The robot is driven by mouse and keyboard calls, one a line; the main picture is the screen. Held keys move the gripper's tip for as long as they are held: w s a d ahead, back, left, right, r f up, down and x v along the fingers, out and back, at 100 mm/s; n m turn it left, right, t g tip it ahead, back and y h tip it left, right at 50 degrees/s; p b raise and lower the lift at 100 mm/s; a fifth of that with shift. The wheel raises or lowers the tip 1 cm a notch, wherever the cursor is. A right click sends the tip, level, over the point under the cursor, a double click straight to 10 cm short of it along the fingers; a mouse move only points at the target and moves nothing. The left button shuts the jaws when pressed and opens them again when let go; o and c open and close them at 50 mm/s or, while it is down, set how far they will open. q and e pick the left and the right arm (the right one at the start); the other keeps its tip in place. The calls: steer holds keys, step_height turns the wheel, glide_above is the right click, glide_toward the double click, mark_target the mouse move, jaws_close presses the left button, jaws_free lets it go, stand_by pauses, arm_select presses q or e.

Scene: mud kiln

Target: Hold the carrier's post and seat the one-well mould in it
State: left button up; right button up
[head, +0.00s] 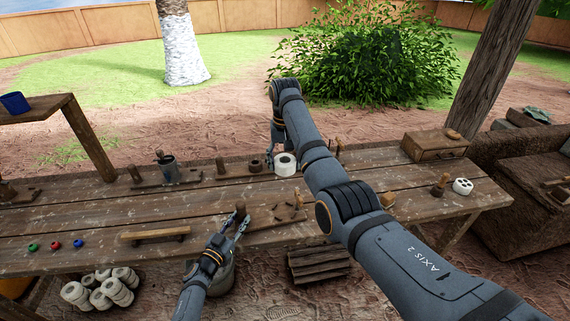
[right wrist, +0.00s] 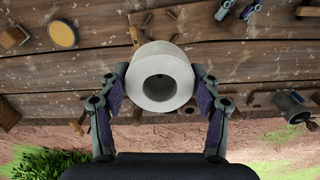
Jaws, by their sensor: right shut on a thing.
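The one-well mould (head: 285,164) is a thick white ring-like block with one round well. In the right wrist view the mould (right wrist: 148,88) sits between the two fingers of my right gripper (right wrist: 163,92), which is shut on it.
A wooden handle on a bar (head: 155,235) lies left of the left gripper. A white mould with several wells (head: 462,186) and a wooden box (head: 435,146) are at the right. Bare planks lie left of centre.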

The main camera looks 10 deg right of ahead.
arm_select(q)
steer(key=o, duration=0.4)
steer(key=shift+c, duration=0.2)
arm_select(e)
steer(key=shift+r, duration=0.1)
arm_select(q)
steer(key=v, duration=1.2)
